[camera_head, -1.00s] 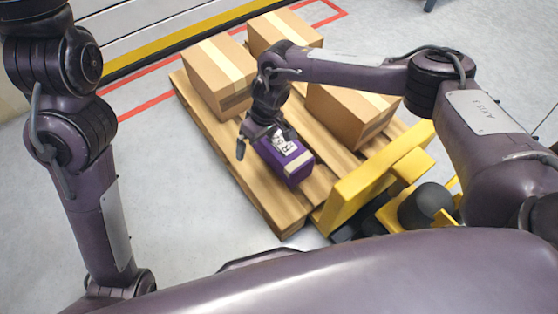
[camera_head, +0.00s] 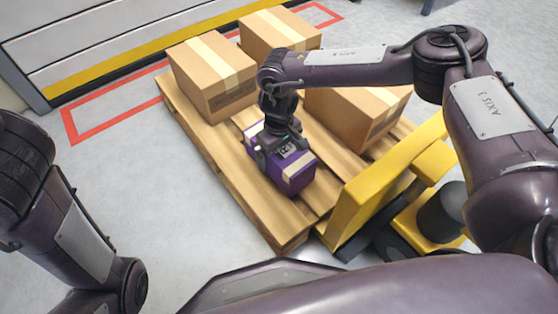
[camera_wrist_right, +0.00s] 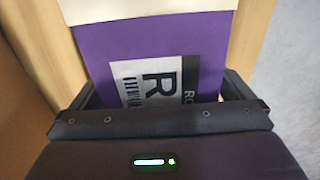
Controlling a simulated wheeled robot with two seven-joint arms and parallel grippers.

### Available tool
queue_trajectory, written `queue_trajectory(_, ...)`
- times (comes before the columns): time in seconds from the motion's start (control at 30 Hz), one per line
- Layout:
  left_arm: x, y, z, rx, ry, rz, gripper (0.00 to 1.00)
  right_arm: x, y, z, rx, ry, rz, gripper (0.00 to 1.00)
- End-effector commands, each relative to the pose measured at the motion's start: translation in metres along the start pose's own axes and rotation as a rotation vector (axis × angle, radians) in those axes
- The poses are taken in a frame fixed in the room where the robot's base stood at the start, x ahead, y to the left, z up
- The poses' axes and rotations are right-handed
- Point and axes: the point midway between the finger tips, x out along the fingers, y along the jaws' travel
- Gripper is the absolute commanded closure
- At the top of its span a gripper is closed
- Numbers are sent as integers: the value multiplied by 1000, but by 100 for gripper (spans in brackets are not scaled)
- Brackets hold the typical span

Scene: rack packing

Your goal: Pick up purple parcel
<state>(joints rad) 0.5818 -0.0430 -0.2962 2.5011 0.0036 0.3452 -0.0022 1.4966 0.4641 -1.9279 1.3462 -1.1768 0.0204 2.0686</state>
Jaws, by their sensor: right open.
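The purple parcel (camera_head: 293,172) lies on the wooden pallet (camera_head: 232,164) in the head view, with pale tape across its near end and a white label. My right gripper (camera_head: 279,151) is directly over it, jaws open, with its fingers at the parcel's two sides. In the right wrist view the parcel (camera_wrist_right: 216,38) lies between the fingers (camera_wrist_right: 160,95), and its barcode label shows the letter R. The lower ends of the fingers are hidden, so contact cannot be told. My left gripper is out of view; only parts of the left arm show.
Cardboard boxes (camera_head: 213,82), (camera_head: 280,38) and (camera_head: 355,119) stand on the pallet behind and to the right of the parcel. A yellow pallet truck (camera_head: 372,200) stands at the pallet's near right. Open floor lies left of the pallet.

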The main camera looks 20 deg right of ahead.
Motion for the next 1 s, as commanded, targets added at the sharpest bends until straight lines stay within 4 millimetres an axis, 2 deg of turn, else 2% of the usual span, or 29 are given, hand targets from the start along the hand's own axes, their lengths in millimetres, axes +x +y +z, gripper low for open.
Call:
queue_trajectory(0.03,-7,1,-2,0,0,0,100,8,0,0,0,1,1,0)
queue_trajectory(0.1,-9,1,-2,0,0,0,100,10,0,0,0,1,1,0)
queue_trajectory(0.37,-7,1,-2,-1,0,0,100,9,0,0,0,1,0,0)
queue_trajectory(0.8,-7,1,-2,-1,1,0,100,10,0,0,0,0,0,58)
queue_trajectory(1.0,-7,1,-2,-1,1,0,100,8,0,-1,1,2,0,58)
